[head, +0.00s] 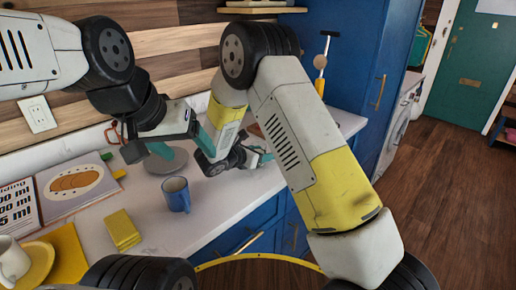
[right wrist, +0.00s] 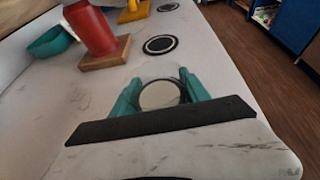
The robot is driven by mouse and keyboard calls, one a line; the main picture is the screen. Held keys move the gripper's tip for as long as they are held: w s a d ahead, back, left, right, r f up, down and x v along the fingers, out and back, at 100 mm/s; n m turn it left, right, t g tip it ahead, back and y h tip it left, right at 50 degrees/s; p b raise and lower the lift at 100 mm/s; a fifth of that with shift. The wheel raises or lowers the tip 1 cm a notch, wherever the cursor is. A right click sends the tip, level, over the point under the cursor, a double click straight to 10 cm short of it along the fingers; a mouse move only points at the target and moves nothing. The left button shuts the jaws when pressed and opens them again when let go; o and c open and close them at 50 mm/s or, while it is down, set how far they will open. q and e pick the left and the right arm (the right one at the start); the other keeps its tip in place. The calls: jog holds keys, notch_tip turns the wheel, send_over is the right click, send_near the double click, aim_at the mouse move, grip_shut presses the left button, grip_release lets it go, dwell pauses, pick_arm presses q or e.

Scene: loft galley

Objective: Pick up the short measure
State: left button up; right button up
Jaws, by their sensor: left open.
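In the right wrist view a small clear vessel (right wrist: 160,95) with a pale round face and dark rim sits between the teal fingers of my right gripper (right wrist: 160,88). It may be the short measure. The fingers stand apart on either side of it; whether they press on it I cannot tell. In the head view my right gripper (head: 262,154) is low over the counter, partly hidden by my arm. My left gripper (head: 150,148) is open and empty above a grey plate (head: 168,162). No other thing is clearly a short measure.
A blue mug (head: 176,194), a yellow sponge-like block (head: 122,229) and an open book (head: 75,188) lie on the white counter (head: 170,232). A red cylinder (right wrist: 92,28) on a wooden base and a green bowl (right wrist: 50,42) stand beyond my right gripper.

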jog(key=c, duration=0.7)
jog(key=shift+r, duration=0.2)
